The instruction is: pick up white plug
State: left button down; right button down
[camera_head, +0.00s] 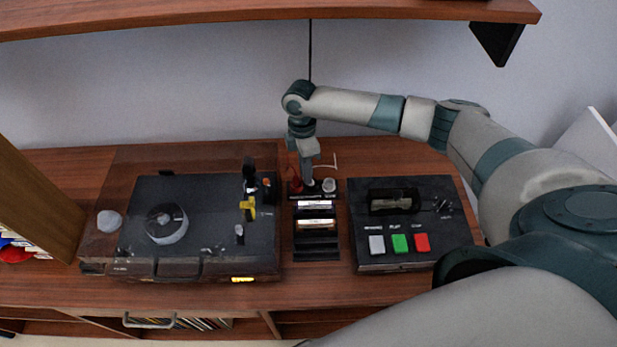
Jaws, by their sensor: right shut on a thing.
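My right gripper (309,183) reaches down at the back of the table, over a small black socket strip (312,195). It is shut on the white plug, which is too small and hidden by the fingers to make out. A thin white cable (326,166) curves out just right of the fingers. A red plug or cable (294,177) is close on their left. A pale round knob-like piece (329,185) sits on the strip's right end. My left gripper is not in view.
A turntable (140,225) with a clear cover stands left, a black box with coloured buttons (362,250) right. A black rack with cartridges (316,245) lies between them. A wooden shelf (250,17) hangs above; a slanted wooden panel (40,195) is far left.

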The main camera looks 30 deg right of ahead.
jog(key=shift+r, duration=0.1)
jog(key=shift+w+r+b, duration=0.1)
jog(key=shift+r+b, duration=0.45)
jog(key=shift+r, duration=0.1)
notch_tip(320, 180, up, 2)
jog(key=shift+r+b, duration=0.25)
jog(key=shift+b, duration=0.4)
jog(key=s+d+r+b, duration=0.3)
jog(key=s+d+r, duration=0.3)
jog(key=s, duration=0.4)
jog(key=shift+d+r, duration=0.25)
jog(key=shift+r, duration=0.25)
jog(key=shift+w, duration=0.1)
